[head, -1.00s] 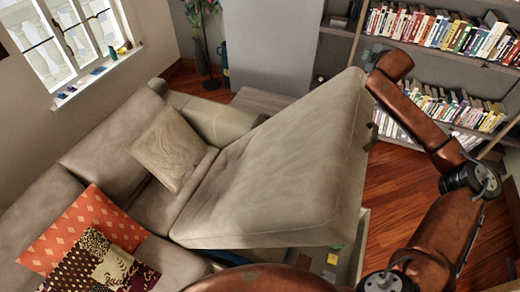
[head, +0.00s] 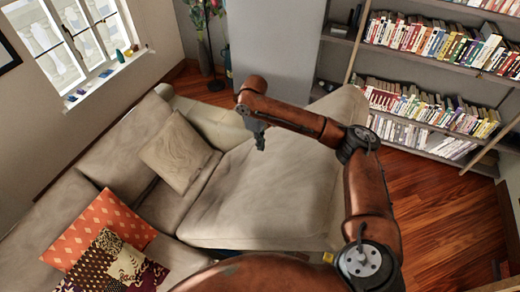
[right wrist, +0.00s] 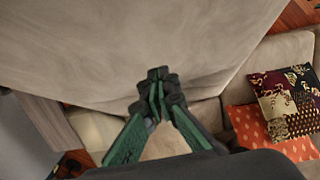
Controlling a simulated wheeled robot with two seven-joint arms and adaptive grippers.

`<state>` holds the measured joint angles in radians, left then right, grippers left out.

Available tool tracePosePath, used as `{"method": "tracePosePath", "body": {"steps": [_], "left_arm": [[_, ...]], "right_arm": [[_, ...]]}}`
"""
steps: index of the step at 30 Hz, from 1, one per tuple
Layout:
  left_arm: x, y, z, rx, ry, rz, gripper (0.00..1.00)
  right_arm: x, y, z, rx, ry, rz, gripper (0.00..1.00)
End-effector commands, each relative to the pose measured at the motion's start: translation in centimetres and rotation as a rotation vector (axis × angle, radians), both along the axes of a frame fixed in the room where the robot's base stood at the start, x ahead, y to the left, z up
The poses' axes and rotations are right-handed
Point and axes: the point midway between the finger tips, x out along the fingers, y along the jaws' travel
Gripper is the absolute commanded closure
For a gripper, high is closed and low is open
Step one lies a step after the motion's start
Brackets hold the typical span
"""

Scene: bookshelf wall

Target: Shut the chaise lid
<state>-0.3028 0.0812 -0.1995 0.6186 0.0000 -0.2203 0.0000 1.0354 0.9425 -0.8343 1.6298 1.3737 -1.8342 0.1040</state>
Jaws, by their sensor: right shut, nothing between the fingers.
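The chaise lid (head: 265,200) is a large beige padded cushion at the right end of the sofa. It lies low in the head view, and I cannot tell whether it sits fully flush. My right gripper (head: 259,142) is over the far part of the lid, pointing down. In the right wrist view my right gripper (right wrist: 158,82) has its green-and-black fingers together with nothing between them, over the beige lid surface (right wrist: 130,40). I cannot tell whether the fingertips touch the lid. My arm hides part of the lid's right side. My left gripper is not in view.
A beige pillow (head: 177,152), an orange pillow (head: 98,230) and a patterned pillow (head: 112,268) rest on the sofa. Bookshelves (head: 440,85) stand at the back right. Wooden floor (head: 440,220) is open to the right. A plant (head: 203,15) stands at the back.

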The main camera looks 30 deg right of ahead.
Motion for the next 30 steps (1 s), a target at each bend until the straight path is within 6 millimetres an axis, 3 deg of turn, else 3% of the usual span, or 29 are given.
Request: {"method": "tracePosePath", "body": {"steps": [14, 21, 30], "left_arm": [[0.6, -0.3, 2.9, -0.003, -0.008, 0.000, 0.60], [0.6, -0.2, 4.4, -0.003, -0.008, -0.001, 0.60], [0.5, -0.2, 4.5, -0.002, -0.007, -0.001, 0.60]], "right_arm": [[-0.7, -0.6, -9.1, 0.000, 0.000, 0.002, 1.00], [-2.4, -2.1, -10.9, 0.001, -0.003, 0.003, 1.00], [-2.8, -2.5, -11.5, 0.001, -0.003, 0.003, 1.00]]}}
